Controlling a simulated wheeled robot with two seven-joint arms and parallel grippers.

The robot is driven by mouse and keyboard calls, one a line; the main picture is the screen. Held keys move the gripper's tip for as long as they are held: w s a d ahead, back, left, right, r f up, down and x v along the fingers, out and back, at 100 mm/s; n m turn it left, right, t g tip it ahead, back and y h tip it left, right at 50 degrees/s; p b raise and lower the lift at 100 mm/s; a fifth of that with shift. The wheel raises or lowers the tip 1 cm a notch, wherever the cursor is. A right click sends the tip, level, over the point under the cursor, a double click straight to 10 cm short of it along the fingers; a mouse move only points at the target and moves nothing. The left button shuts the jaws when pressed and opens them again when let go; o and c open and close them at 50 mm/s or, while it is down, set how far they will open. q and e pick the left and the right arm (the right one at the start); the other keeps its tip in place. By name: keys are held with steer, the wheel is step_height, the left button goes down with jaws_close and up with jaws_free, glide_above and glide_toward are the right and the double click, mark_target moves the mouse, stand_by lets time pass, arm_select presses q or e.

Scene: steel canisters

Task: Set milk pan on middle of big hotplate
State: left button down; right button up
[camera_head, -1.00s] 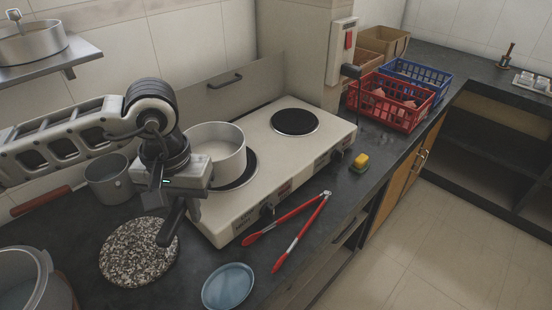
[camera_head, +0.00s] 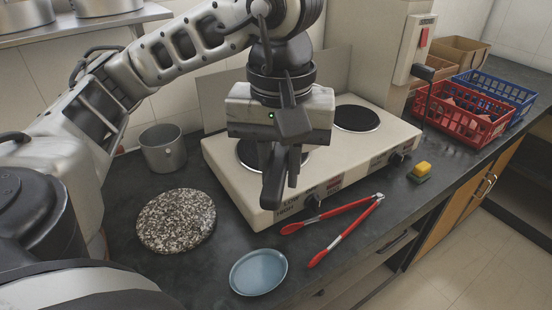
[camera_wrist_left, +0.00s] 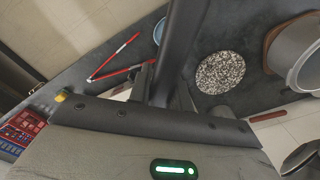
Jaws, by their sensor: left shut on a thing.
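My left gripper (camera_head: 276,180) hangs over the left, larger hotplate (camera_head: 247,155) of the cream double cooker (camera_head: 222,160). It points down and hides most of that plate. Its jaws are closed at a dark bar, which looks like the milk pan's handle; the same bar (camera_wrist_left: 178,50) runs up from the jaws in the left wrist view. The pan's pale steel body cannot be seen now and may be behind the gripper, so I cannot tell whether it touches the plate. My right gripper is not in view.
The smaller hotplate (camera_head: 356,118) is bare. Red tongs (camera_head: 335,225), a blue dish (camera_head: 258,272), a speckled round board (camera_head: 176,220) and a grey pot (camera_head: 163,148) lie around the cooker. A yellow sponge (camera_head: 423,169) and a red basket (camera_head: 466,113) are right.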

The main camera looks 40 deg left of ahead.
arm_select(q)
steer(key=shift+n, duration=0.6)
steer(key=w+a+f+b, duration=0.1)
steer(key=w+a+f, duration=0.2)
steer(key=f, duration=0.1)
steer(key=w+a+f+b, duration=0.1)
steer(key=w+a+f, duration=0.1)
steer(key=a+f, duration=0.2)
steer(key=w+a+f+b, duration=0.1)
steer(key=w+a+f, duration=0.2)
steer(key=shift+w+a+f, duration=0.15)
steer(key=shift+w+f, duration=0.15)
steer(key=shift+f, duration=0.4)
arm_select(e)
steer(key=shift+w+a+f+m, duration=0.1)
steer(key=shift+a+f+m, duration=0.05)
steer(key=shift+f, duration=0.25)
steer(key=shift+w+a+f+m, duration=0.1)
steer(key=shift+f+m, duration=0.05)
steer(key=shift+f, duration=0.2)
arm_select(q)
steer(key=shift+f, duration=0.1)
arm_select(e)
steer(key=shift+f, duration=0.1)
arm_select(q)
steer(key=c, duration=1.3)
jaws_free()
